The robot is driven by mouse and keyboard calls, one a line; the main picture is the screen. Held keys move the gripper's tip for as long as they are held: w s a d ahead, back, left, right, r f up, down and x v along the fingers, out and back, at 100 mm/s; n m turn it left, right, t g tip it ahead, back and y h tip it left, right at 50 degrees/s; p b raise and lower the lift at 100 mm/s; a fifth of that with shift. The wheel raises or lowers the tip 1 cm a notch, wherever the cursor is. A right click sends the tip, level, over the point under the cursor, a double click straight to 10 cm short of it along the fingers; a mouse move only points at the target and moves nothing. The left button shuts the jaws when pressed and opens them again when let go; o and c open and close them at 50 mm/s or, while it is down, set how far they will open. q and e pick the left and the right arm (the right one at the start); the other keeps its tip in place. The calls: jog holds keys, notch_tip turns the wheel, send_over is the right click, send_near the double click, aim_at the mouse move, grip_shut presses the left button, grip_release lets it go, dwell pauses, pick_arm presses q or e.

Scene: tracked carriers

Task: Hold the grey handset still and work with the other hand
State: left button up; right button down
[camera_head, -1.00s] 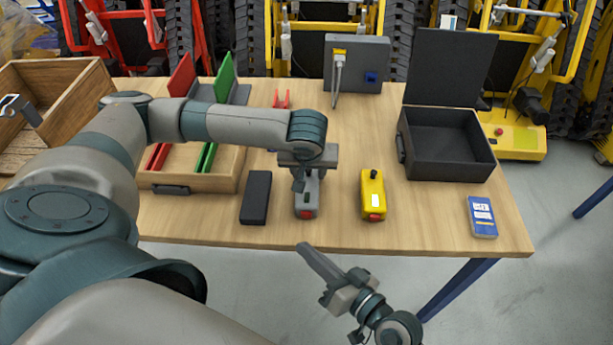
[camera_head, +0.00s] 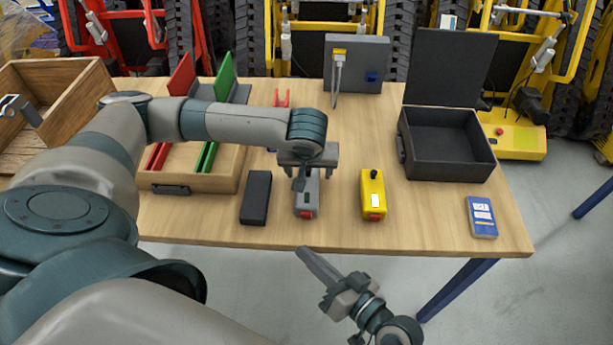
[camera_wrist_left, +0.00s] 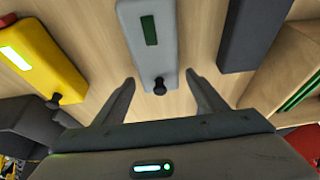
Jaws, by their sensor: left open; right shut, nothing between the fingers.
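The grey handset (camera_head: 306,197) lies on the table under my left gripper, its red end facing the front edge. In the left wrist view the grey handset (camera_wrist_left: 152,40) shows a dark green screen and a black knob. My left gripper (camera_head: 300,180) is open above it; in the wrist view its fingertips (camera_wrist_left: 160,80) stand on either side of the knob end, with wood showing between them and the handset. My right gripper (camera_head: 303,252) is shut and empty, off the table's front edge.
A black block (camera_head: 256,198) lies left of the handset, a yellow handset (camera_head: 372,195) right. A blue card-like box (camera_head: 481,217) is at front right. An open black case (camera_head: 446,160), a wooden tray (camera_head: 205,184) and a grey box with a plug (camera_head: 357,65) stand behind.

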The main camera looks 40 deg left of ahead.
pick_arm(q)
jog(key=v, duration=1.1)
jog(key=shift+r, duration=0.15)
jog(key=shift+s+d, duration=0.1)
